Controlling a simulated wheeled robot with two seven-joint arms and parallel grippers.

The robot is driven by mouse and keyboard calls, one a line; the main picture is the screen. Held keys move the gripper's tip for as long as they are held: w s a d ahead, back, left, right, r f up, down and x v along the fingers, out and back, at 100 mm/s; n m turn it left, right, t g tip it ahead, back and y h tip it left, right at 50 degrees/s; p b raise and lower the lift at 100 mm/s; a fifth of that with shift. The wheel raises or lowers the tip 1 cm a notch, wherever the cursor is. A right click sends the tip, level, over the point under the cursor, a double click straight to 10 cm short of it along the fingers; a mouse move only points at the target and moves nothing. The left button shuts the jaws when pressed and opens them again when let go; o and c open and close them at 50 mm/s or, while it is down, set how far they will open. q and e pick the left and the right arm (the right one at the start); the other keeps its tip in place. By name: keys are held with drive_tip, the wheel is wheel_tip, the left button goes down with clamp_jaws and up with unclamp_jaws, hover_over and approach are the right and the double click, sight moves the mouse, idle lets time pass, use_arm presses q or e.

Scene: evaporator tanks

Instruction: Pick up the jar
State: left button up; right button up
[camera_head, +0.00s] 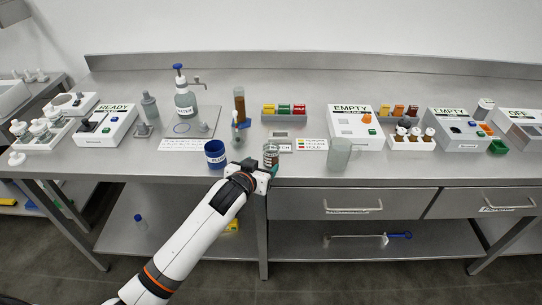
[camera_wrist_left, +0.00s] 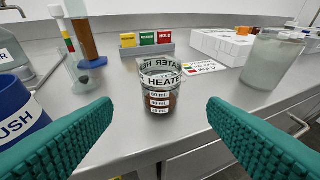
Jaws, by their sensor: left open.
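A small clear jar (camera_head: 271,155) with dark brown contents stands upright on the steel bench near its front edge. In the left wrist view the jar (camera_wrist_left: 161,90) carries a "HEATER" label and volume labels below it. My left gripper (camera_head: 266,170) is at the bench's front edge, just in front of the jar. Its two green ribbed fingers are wide apart, one on each side of the jar in the wrist view, with clear gaps and nothing held. In the head view the gripper partly hides the jar's lower part. My right gripper is not in view.
A blue cup (camera_head: 215,154) stands close left of the jar, and a frosted beaker (camera_head: 340,154) to its right. Behind are a tube of brown liquid (camera_head: 239,105) and a rack of coloured blocks (camera_head: 284,111). Control boxes line the bench farther out.

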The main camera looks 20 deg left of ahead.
sight(268, 158)
use_arm(q)
drive_tip(key=shift+p+x, duration=0.35)
drive_tip(key=shift+x, duration=4)
drive_tip(key=shift+s, duration=0.1)
drive_tip(key=shift+c, duration=0.4)
drive_tip(key=c, duration=1.1)
